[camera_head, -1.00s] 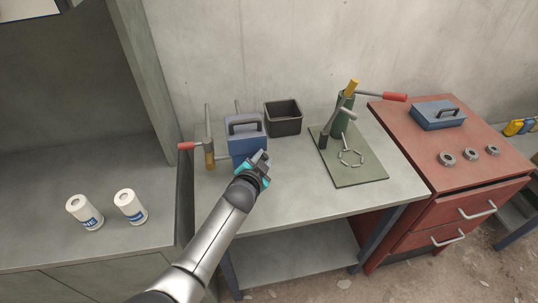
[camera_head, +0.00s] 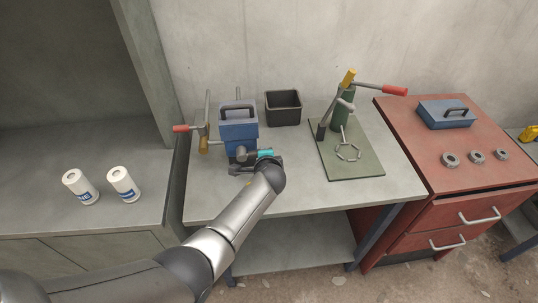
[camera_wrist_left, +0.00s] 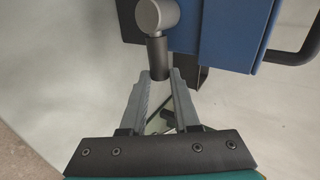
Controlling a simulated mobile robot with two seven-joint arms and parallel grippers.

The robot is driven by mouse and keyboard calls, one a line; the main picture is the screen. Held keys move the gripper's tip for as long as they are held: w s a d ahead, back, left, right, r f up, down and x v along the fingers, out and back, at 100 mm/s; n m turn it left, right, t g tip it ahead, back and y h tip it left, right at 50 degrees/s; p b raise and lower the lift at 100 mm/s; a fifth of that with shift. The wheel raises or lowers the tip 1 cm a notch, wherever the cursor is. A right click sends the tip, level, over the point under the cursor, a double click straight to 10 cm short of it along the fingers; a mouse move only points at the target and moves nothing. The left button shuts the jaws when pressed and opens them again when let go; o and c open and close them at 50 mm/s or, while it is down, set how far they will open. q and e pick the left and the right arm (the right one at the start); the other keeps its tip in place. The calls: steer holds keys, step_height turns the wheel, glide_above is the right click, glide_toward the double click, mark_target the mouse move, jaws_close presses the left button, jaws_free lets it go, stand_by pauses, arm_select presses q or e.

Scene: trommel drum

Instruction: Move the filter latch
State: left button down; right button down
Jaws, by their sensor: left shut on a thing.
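The blue box with a dark top handle (camera_head: 238,128) stands on the grey table, and its side shows in the left wrist view (camera_wrist_left: 231,35). The filter latch (camera_head: 241,153), a grey round pivot with a short dark rod, sits low on the box's front. In the left wrist view the latch rod (camera_wrist_left: 158,58) hangs down between the fingertips. My left gripper (camera_wrist_left: 160,80) is shut on this rod from the front. In the head view the left gripper (camera_head: 243,168) is partly hidden by its own wrist. My right gripper is not in view.
A crank with a red grip (camera_head: 181,128) sticks out left of the box. A black bin (camera_head: 284,107) stands behind right. A green mat (camera_head: 350,165) with a stand and ring lies further right. Two white cylinders (camera_head: 80,187) stand on the left counter. The table's front is clear.

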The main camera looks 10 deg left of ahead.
arm_select(q)
steer(key=shift+f, duration=0.25)
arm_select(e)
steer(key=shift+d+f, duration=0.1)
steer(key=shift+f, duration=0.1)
arm_select(q)
steer(key=shift+m+y, duration=0.3)
steer(key=c, duration=0.9)
jaws_free()
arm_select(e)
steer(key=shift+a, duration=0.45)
arm_select(q)
steer(key=shift+p+v, duration=1.95)
steer(key=shift+v, duration=5.7)
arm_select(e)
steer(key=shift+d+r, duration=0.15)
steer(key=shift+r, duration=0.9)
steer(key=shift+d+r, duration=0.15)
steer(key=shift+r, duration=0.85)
